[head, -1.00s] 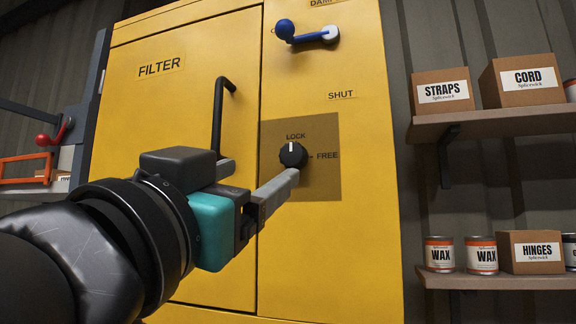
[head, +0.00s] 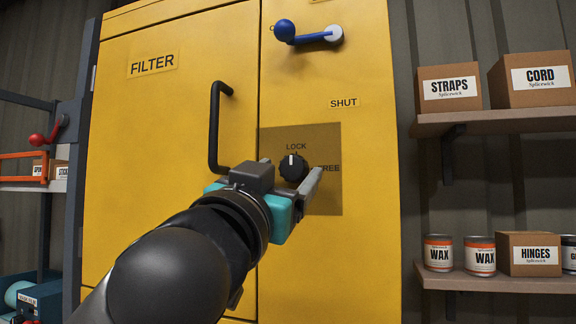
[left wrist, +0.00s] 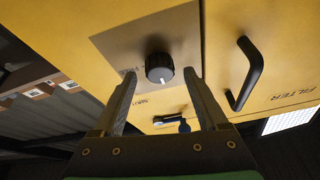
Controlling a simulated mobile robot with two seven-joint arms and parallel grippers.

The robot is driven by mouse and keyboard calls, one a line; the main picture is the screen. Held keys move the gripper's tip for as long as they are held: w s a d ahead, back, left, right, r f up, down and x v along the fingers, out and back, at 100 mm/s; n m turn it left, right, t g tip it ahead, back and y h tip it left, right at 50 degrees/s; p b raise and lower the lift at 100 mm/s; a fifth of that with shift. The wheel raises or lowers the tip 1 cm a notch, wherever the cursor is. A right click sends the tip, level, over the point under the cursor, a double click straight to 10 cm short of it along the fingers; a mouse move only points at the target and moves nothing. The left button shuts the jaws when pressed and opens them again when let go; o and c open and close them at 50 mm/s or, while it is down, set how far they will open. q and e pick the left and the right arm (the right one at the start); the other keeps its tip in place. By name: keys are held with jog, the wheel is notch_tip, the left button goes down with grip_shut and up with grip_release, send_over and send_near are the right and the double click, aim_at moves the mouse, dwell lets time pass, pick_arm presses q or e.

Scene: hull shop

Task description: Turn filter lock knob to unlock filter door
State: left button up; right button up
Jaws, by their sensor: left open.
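The black filter lock knob (head: 292,168) sits on a brown plate (head: 325,200) on the yellow cabinet. Its white mark points up at LOCK; FREE is to its right, partly covered by a finger. My left gripper (head: 290,167) is open, with one finger to each side of the knob. In the left wrist view the knob (left wrist: 159,66) shows between the two open fingertips (left wrist: 160,74), with gaps on both sides. I cannot tell how deep the fingers reach. The filter door (head: 150,130) is shut, with a black bar handle (head: 214,125). My right gripper is not in view.
A blue lever (head: 305,35) is on the cabinet above, over the word SHUT. A red-knobbed lever (head: 48,135) is at the left.

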pick_arm(q)
jog(key=shift+w+d+r, duration=0.2)
jog(key=shift+w, duration=0.25)
grip_shut()
dwell(0.4)
